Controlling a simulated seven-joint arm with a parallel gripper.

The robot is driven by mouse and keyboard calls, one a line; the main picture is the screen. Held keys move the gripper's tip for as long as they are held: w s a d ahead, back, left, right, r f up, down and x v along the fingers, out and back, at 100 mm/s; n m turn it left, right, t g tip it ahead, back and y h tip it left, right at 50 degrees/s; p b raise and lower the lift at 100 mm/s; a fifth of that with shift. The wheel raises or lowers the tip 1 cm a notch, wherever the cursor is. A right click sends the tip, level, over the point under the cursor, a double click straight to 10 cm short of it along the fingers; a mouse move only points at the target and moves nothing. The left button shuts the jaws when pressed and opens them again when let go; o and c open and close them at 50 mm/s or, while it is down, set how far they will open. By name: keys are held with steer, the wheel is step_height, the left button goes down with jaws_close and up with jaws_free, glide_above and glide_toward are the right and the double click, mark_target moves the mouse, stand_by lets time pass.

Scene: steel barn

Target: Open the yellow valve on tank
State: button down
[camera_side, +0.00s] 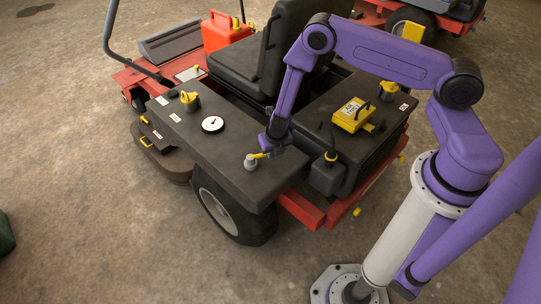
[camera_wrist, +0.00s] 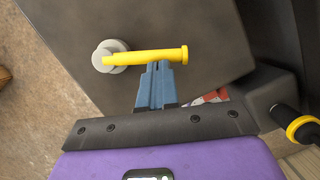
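The yellow valve handle (camera_side: 261,155) sticks out from a round grey valve body (camera_side: 250,162) on the near end of the dark tank (camera_side: 235,145). In the wrist view the yellow handle (camera_wrist: 145,57) lies nearly level, pointing right from the grey valve body (camera_wrist: 108,54). The dark tank top (camera_wrist: 210,25) is behind it. My gripper (camera_side: 272,148) is at the handle. In the wrist view my gripper's blue fingers (camera_wrist: 159,68) are together, with their tips at the lower edge of the handle's right half. I cannot tell whether they touch it.
A white gauge (camera_side: 213,124) and a yellow cap (camera_side: 189,98) sit farther along the tank. The black seat (camera_side: 240,62) rises behind my gripper. A second dark box (camera_side: 340,100) with a yellow device (camera_side: 353,115) stands right. A black hose with a yellow ring (camera_wrist: 301,128) is near.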

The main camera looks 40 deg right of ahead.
steer(key=shift+w+d, duration=0.55)
steer(key=shift+w, duration=0.2)
steer(key=shift+w+d+n, duration=0.25)
steer(key=shift+w+n, duration=0.15)
steer(key=shift+n, duration=0.4)
steer(key=shift+s, duration=0.1)
steer(key=shift+s+a+r, duration=0.1)
steer(key=shift+s+r, duration=0.15)
steer(key=shift+s, duration=0.65)
steer(key=shift+s+a+r, duration=0.1)
steer(key=shift+s+r, duration=0.1)
steer(key=shift+s, duration=0.7)
steer(key=d+v, duration=0.1)
steer(key=v, duration=0.9)
